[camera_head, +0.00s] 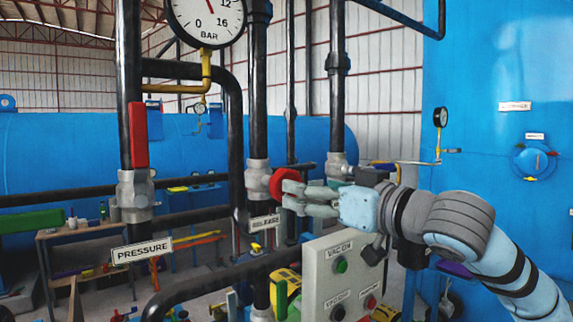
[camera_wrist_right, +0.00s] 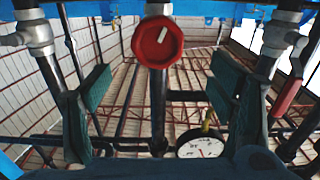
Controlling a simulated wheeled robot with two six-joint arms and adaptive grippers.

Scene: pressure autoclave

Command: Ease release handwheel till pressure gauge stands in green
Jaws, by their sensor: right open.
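The release handwheel (camera_head: 281,184) is a round red knob on a grey valve body, above a label (camera_head: 264,222) on which only "EASE" shows. My right gripper (camera_head: 293,192) is open at the handwheel and partly covers it. In the wrist view the handwheel (camera_wrist_right: 157,42), with a white mark on its face, lies beyond the spread fingers (camera_wrist_right: 160,88); I cannot tell whether they touch it. The pressure gauge (camera_head: 206,20) is white, marked BAR, cut off by the frame's top; no green band shows. It also appears small in the wrist view (camera_wrist_right: 203,146). My left gripper is out of view.
A red lever (camera_head: 139,136) stands upright on the pipe above the PRESSURE label (camera_head: 142,250). A control box (camera_head: 342,262) with VAC ON buttons sits below my right arm. Black pipes stand close around the handwheel. A large blue vessel (camera_head: 480,120) fills the right.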

